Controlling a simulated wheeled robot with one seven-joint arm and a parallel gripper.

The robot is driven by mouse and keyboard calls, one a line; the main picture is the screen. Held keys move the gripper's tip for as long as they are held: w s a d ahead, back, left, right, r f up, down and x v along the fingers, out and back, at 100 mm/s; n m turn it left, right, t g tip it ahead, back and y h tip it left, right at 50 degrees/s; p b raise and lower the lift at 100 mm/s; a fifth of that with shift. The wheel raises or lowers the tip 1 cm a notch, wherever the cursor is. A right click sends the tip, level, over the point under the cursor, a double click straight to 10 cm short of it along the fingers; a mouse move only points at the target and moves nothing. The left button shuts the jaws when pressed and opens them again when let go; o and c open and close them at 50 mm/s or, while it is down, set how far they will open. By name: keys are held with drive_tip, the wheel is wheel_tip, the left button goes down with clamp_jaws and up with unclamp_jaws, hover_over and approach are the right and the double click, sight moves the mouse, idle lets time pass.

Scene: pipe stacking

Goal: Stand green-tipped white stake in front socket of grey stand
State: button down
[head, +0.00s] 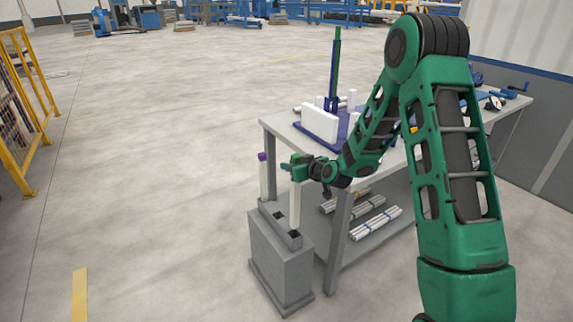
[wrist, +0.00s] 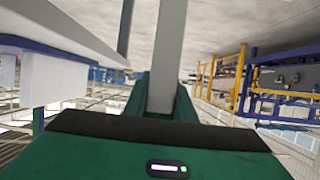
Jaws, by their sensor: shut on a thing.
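The white stake (head: 295,207) hangs upright below my gripper (head: 297,170), which is shut on its upper part. Its green tip cannot be told apart from the green gripper. The grey stand (head: 282,265) is on the floor under it. The stake's lower end shows at the dark front socket (head: 294,234); I cannot tell whether it is inside or just above or behind it. In the wrist view, the pale stake (wrist: 166,50) runs between the green fingers (wrist: 165,103).
A purple-tipped white stake (head: 264,178) stands at the stand's back end. A grey workbench (head: 285,133) with white blocks and a blue-green post is right behind the stand, its leg (head: 338,240) close by. Pipe bundles lie on its lower shelf.

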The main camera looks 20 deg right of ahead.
sight(297, 192)
wheel_tip(297, 192, down, 11)
idle(1.5)
drive_tip(key=shift+f, duration=0.15)
drive_tip(key=c, duration=1.4)
unclamp_jaws()
drive_tip(key=v, duration=1)
drive_tip(key=shift+s, duration=0.25)
drive_tip(key=shift+r, duration=0.25)
